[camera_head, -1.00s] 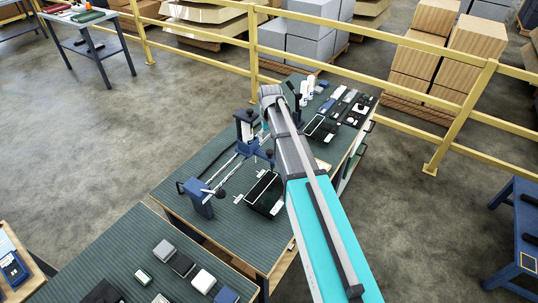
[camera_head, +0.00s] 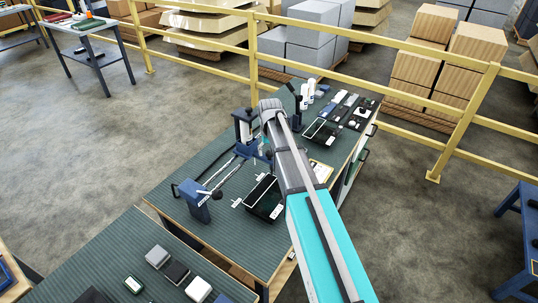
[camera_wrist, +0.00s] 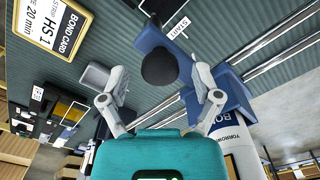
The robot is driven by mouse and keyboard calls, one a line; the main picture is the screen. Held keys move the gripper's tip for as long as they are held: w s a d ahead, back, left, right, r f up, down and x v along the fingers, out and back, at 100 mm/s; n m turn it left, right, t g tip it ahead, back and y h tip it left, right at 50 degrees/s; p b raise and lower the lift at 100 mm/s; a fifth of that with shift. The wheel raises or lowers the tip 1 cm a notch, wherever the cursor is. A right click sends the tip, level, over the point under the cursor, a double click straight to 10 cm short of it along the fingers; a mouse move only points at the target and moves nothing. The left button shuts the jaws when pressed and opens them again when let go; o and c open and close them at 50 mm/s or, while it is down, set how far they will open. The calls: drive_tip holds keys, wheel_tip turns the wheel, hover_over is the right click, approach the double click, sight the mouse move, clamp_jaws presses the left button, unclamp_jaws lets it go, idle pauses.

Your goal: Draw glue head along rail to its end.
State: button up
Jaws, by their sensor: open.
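The glue head (camera_wrist: 225,85) is a blue carriage at the start end of the twin rails. In the head view its blue body with a white bottle (camera_head: 243,127) stands upright at the rails' far end. A round black knob (camera_wrist: 159,67) on it lies between the fingers of my gripper (camera_wrist: 152,85), which is open; I cannot tell whether either finger touches it. The two silver rails (camera_wrist: 275,45) run to the upper right in the wrist view; in the head view the rails (camera_head: 222,172) reach a blue end block (camera_head: 194,203) with a lever. My arm hides my fingers there.
A black tray (camera_head: 264,198) sits beside the rails. Bottles (camera_head: 307,92) and small parts stand behind. A yellow railing (camera_head: 380,112) runs past the bench.

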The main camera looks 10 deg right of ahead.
drive_tip(key=shift+c, duration=0.2)
clamp_jaws()
idle(0.4)
